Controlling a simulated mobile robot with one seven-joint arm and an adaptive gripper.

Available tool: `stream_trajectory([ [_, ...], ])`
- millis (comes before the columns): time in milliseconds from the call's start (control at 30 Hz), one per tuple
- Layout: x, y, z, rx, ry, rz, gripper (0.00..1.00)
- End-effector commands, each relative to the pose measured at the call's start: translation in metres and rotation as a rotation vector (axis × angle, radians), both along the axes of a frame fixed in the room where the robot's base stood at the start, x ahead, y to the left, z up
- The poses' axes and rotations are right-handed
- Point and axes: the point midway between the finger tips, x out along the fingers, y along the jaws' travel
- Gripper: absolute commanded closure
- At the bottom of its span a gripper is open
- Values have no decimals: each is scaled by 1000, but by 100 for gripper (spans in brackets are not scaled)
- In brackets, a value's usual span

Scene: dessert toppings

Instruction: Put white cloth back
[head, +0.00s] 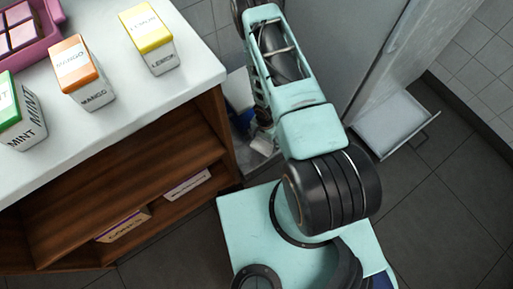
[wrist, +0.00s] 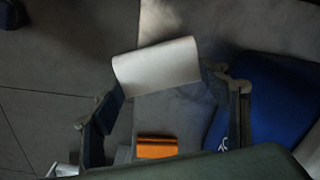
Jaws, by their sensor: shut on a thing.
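In the wrist view, a white cloth (wrist: 157,65) shows as a pale, curved piece between the fingertips, with a greyer, shadowed area below it. My gripper (wrist: 170,86) has its two fingers on either side of this piece and is shut on it. The exact contact at the fingertips is dark and hard to see. In the head view, my arm reaches down into the gap between the counter and the tall grey unit. My gripper is mostly hidden there, and a small whitish patch low in the gap cannot be told clearly.
A blue object (wrist: 265,95) stands right beside the right finger. A small orange-and-dark item (wrist: 156,147) lies between the fingers' bases. The wooden counter (head: 185,95) bears lemon (head: 148,38), mango (head: 82,72) and mint boxes (head: 22,112). An open white tray (head: 395,122) juts out at right.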

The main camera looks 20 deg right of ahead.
Motion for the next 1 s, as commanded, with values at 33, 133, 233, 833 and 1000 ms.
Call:
stream_trajectory([
  [33,4,6,-14,-1,1,2,55],
  [133,10,15,-25,-1,-1,1,55],
  [233,13,20,-31,1,1,0,55],
  [833,20,27,-70,-1,-1,-1,55],
  [1000,19,27,-75,0,0,-1,55],
])
